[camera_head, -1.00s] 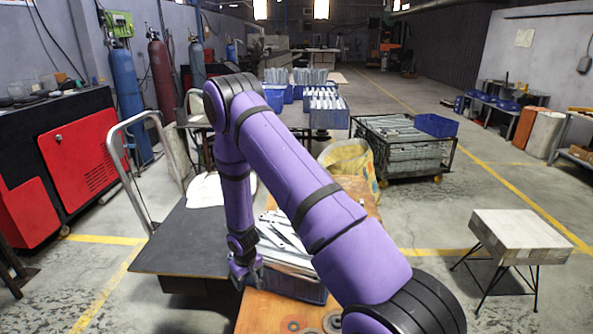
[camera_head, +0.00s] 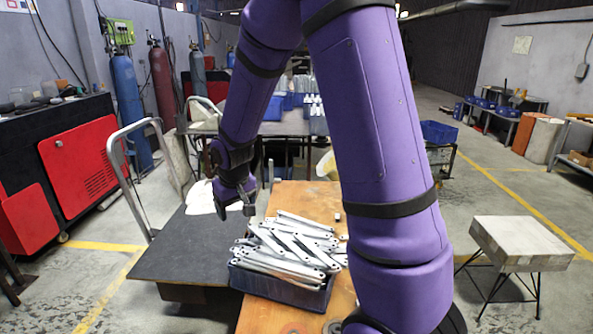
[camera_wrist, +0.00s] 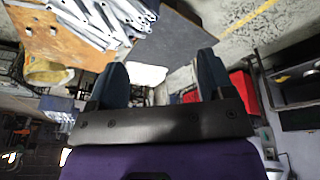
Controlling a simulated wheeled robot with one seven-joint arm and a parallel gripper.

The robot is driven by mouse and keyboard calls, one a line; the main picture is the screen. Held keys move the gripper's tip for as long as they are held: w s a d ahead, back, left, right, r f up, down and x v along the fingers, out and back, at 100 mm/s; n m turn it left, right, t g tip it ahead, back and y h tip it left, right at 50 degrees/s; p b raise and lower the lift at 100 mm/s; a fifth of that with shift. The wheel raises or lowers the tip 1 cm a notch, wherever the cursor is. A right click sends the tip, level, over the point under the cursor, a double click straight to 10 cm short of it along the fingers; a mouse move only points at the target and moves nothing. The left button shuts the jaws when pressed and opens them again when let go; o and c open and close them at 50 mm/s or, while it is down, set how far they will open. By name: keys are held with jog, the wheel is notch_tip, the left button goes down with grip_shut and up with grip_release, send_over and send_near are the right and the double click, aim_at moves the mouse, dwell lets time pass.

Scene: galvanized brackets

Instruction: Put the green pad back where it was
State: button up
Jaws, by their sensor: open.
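I do not see a green pad in either view. My gripper (camera_head: 236,211) is open and in the air beyond the left side of the bracket crate, over the dark platform in the head view. In the wrist view my gripper (camera_wrist: 160,76) shows two dark fingers spread apart with nothing between them. The blue crate (camera_head: 280,291) is heaped with grey metal brackets (camera_head: 290,243) and stands on the wooden table (camera_head: 254,316). The brackets also show upside down at the top of the wrist view (camera_wrist: 100,18). My arm hides part of the table's right side.
A dark flat platform (camera_head: 185,253) with a metal handle (camera_head: 131,180) lies left of the table. A white cloth (camera_head: 200,197) lies at its far end. A stool (camera_head: 520,243) stands at the right. Farther back is a table with blue bins (camera_head: 273,108). Floor between is free.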

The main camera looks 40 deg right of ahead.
jog(key=s+a+r+t, duration=0.1)
jog(key=s+a+r, duration=0.1)
jog(key=s+r, duration=0.8)
jog(key=s+a+r+t+y, duration=0.1)
jog(key=s+a+r, duration=0.1)
jog(key=s+r, duration=0.9)
jog(key=s, duration=0.7)
jog(key=shift+a+n, duration=0.25)
jog(key=shift+n, duration=0.05)
jog(key=shift+c, duration=0.4)
